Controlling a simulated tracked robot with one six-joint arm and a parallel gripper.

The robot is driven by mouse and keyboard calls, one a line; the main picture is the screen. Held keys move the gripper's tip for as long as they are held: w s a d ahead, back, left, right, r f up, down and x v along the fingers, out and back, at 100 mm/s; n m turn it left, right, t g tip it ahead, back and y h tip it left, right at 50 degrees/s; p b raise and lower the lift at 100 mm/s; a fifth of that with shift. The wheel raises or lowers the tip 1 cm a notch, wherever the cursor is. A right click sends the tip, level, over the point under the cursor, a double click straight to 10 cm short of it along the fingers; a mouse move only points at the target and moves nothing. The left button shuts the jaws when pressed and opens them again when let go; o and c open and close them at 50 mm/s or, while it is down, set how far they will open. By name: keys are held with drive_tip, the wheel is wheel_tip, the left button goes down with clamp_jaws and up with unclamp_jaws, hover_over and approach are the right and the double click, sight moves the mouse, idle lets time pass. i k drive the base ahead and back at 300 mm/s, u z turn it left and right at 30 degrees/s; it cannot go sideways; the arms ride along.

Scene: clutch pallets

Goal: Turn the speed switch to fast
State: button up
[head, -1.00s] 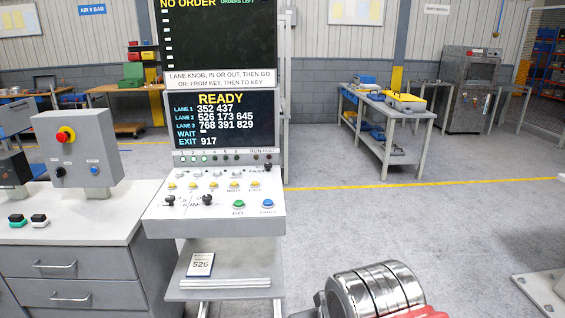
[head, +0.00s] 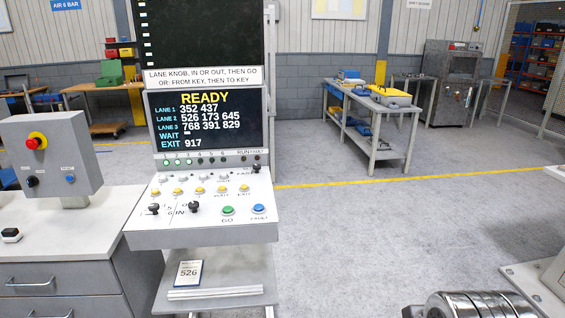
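The control panel (head: 204,225) stands left of centre, with a sloped white face. The speed switch (head: 256,169) appears as a small dark lever at its upper right corner, by a label that seems to read FAST. It is too small to tell which way it points. Below it are several yellow buttons, two black knobs (head: 194,207), a green GO button (head: 228,211) and a blue FAULT button (head: 258,209). The screen (head: 207,122) above reads READY. A ribbed metal part of my arm shows at the bottom right, well away from the panel. My gripper's fingers are not visible.
A grey cabinet (head: 62,275) with a switch box (head: 50,155) and red stop button stands left of the panel. A workbench (head: 375,125) stands at the back right. The floor right of the panel is clear.

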sight(256, 167)
drive_tip(key=z, duration=0.55)
drive_tip(key=i, duration=0.8)
drive_tip(key=u, duration=1.6)
drive_tip(key=i, duration=0.9)
drive_tip(key=u, duration=0.05)
